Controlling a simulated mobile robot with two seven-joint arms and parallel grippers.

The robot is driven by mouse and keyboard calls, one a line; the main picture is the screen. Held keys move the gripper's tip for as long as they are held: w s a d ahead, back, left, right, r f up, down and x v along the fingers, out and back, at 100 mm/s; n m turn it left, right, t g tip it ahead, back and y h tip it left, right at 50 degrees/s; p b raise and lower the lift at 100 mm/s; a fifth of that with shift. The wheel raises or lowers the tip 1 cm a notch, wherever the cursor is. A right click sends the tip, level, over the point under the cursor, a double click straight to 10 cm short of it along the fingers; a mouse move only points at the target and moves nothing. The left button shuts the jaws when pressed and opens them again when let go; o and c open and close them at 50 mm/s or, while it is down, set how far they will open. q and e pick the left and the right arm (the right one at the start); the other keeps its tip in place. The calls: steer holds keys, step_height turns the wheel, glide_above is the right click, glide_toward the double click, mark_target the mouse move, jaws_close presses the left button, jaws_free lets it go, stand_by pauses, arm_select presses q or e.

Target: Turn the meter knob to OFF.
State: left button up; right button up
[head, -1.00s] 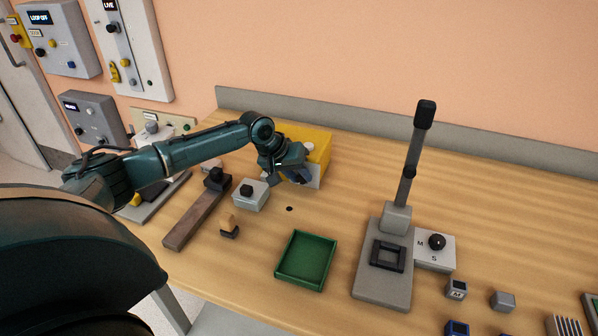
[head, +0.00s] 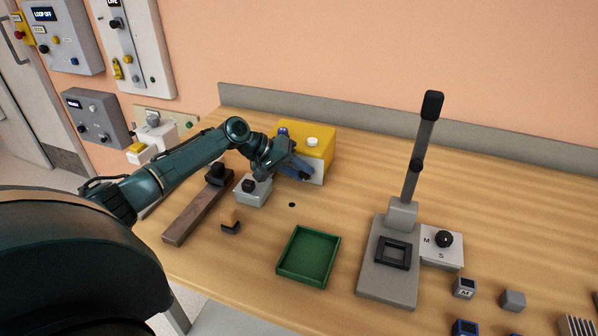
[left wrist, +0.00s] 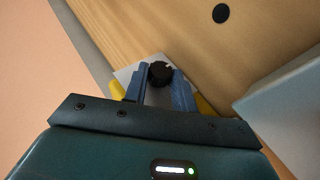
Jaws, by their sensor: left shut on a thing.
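The meter is a yellow box (head: 322,132) with a pale front face, standing at the back of the bench in the head view. My left gripper (head: 301,172) is at its front face and covers much of it. In the left wrist view, a round black knob (left wrist: 160,72) on the pale face lies between the blue fingers of my left gripper (left wrist: 159,82), which is shut on it. The knob's pointer and the face markings cannot be read. My right gripper is not in view.
A grey box with a black knob (head: 252,190) stands just in front of the meter. A green tray (head: 283,269) and a lever press (head: 372,287) are further right. A brown bar (head: 192,219) lies to the left. The bench behind the press is clear.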

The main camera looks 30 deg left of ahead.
arm_select(q)
steer(key=o, duration=1)
steer(key=b+v, duration=0.1)
steer(key=v, duration=1.2)
steer(key=shift+s, duration=0.1)
steer(key=shift+r, duration=0.1)
